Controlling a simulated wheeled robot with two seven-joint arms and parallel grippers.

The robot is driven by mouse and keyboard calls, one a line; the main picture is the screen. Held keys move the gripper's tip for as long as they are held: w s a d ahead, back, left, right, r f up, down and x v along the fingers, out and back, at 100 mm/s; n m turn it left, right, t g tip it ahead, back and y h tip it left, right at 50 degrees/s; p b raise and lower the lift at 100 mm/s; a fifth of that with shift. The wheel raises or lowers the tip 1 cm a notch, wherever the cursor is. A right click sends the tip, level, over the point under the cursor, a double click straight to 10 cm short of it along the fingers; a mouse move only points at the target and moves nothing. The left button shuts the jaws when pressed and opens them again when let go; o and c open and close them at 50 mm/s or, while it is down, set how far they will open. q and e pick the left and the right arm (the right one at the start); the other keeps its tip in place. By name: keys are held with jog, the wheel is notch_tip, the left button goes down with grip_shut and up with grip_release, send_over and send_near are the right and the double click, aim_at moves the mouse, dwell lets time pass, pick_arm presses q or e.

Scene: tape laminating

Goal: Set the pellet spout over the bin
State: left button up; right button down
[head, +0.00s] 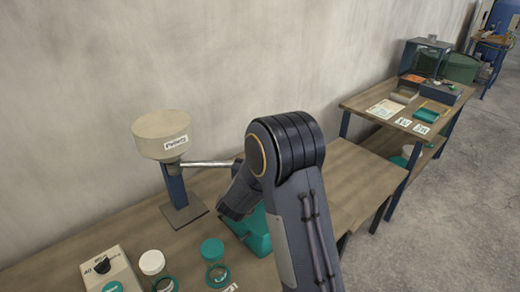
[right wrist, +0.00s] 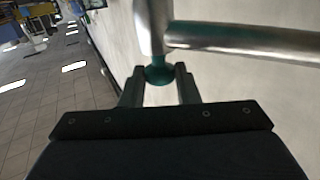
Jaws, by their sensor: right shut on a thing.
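The pellet hopper (head: 160,132), a beige drum with a label, stands on a blue post on the workbench at left. Its metal spout tube (head: 208,164) reaches right and its end is hidden behind my right arm. In the right wrist view the tube (right wrist: 245,40) runs off to the right, with a teal knob (right wrist: 158,76) below its end. My right gripper (right wrist: 160,85) is shut on this knob. A teal body (head: 257,232), perhaps the bin, stands below my right forearm, partly hidden. I cannot tell whether the spout end is over it. My left gripper is not in view.
On the bench front are a beige control box (head: 108,270), a white lid (head: 151,262) and teal round pieces (head: 212,249). A second table (head: 365,102) with trays and cards stands at right. A wall runs close behind the bench.

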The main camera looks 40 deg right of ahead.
jog(key=shift+s+a+m+g+h, duration=0.3)
jog(key=shift+s+a+g, duration=0.1)
jog(key=shift+s+a, duration=0.25)
jog(key=shift+d, duration=0.1)
jog(key=c, duration=1.1)
grip_release()
jog(key=b+v, duration=0.1)
jog(key=v, duration=0.7)
